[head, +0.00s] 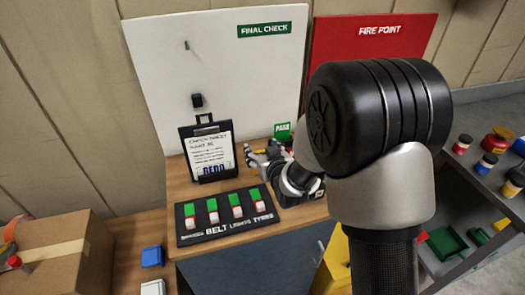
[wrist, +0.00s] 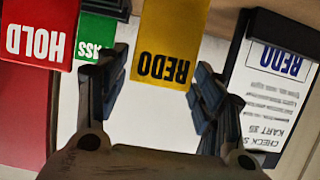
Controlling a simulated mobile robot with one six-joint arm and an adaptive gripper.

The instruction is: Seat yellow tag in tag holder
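The yellow tag (wrist: 168,42), marked REDO, appears upside down in the wrist view, between the two fingers of my gripper (wrist: 158,88). The fingers are spread to either side of it, with narrow gaps at its edges. In the head view my gripper (head: 262,156) is above the back right of the wooden counter, and only a sliver of yellow shows there. A small black fitting (head: 197,101) is on the white FINAL CHECK board; I cannot tell whether it is the tag holder.
A red HOLD tag (wrist: 40,30) and a green PASS tag (wrist: 97,45) are beside the yellow one. A black clipboard (head: 206,131) stands left of my gripper. A switch panel (head: 226,213) lies in front on the counter (head: 183,190). A cardboard box (head: 60,255) is at lower left.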

